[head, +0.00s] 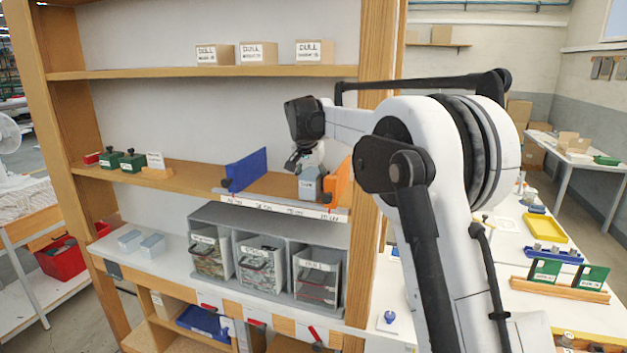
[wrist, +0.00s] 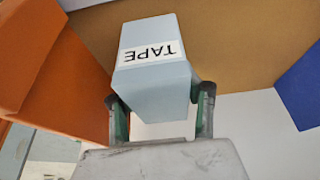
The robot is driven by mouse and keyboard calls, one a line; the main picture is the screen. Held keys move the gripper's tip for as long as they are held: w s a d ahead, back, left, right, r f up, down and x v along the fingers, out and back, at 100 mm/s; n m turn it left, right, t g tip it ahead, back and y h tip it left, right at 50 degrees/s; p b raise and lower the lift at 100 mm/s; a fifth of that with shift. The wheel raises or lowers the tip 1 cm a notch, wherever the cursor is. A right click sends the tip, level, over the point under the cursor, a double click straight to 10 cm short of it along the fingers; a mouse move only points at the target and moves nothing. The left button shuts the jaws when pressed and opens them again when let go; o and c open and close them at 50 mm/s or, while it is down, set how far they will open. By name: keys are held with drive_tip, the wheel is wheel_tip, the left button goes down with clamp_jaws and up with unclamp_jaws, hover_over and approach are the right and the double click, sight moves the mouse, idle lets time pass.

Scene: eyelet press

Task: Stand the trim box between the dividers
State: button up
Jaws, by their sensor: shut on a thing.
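A pale blue-grey box (head: 310,182) is held by my gripper (head: 308,168) at the middle shelf; its label reads TAPE in the wrist view (wrist: 155,80). The box is between the blue divider (head: 247,170) and the orange divider (head: 338,183), much nearer the orange one. In the wrist view the two green-padded fingers (wrist: 163,100) close on opposite sides of the box, with the orange divider (wrist: 60,70) on the left and the blue divider (wrist: 302,90) at the right edge. I cannot tell whether its base touches the shelf.
The shelf (head: 205,180) has a labelled front strip. Green boxes (head: 133,162) and a small card stand at its left. Cartons (head: 258,52) sit on the upper shelf. The wooden post (head: 370,200) stands close right.

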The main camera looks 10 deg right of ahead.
drive_tip(key=shift+f, duration=0.1)
drive_tip(key=o, duration=1.2)
drive_tip(key=shift+o, duration=0.2)
